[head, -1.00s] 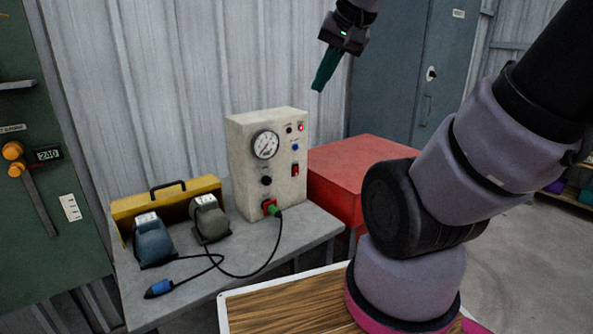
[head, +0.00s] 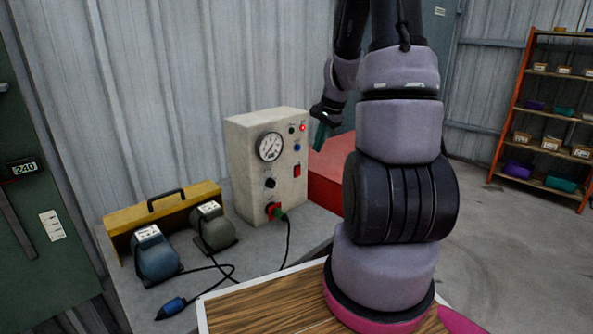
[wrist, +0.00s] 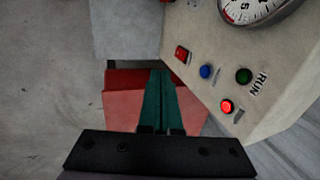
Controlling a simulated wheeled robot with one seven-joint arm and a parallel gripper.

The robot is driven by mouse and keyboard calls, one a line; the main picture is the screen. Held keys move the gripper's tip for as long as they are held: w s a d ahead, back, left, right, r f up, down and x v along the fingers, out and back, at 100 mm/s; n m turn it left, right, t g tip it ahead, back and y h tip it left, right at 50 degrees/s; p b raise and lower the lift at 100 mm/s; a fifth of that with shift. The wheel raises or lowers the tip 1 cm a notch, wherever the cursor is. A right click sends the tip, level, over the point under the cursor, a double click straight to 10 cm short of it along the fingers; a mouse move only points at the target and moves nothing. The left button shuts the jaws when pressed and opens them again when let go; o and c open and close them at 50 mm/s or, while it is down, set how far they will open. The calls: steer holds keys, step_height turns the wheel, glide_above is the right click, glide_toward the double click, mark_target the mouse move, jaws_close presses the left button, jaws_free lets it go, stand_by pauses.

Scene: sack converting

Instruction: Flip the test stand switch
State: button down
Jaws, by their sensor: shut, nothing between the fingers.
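The test stand (head: 243,150) is a beige box with a round gauge (head: 270,147) on the grey bench. Its red rocker switch (head: 297,171) sits below a blue button (head: 297,147) and a lit red lamp (head: 303,127). In the wrist view the switch (wrist: 181,53) is at upper centre, beside the blue button (wrist: 205,72); its position is too small to tell. My gripper (head: 320,137), with green fingers, is just right of the panel and apart from it, above the switch's height. In the wrist view its fingers (wrist: 160,76) are together and empty, left of the panel.
A red box (head: 328,180) stands behind and right of the stand. A blue unit (head: 155,258), a grey-green unit (head: 213,232) and a yellow case (head: 160,205) are left of it, with a cable across the bench. An orange shelf (head: 545,120) stands far right.

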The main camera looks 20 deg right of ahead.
mark_target(298, 171)
steer(key=shift+w+d+f+m, duration=0.15)
steer(key=shift+d+f, duration=0.05)
steer(key=shift+f, duration=0.35)
steer(key=shift+w+d+f+m, duration=0.1)
steer(key=shift+d+f+m, duration=0.1)
steer(key=shift+f, duration=0.3)
steer(key=shift+f, duration=0.1)
steer(key=w+a+f, duration=0.2)
steer(key=w+f, duration=0.4)
steer(key=f, duration=0.3)
steer(key=shift+w+a+f, duration=0.25)
steer(key=shift+w+f, duration=0.1)
steer(key=shift+w, duration=0.05)
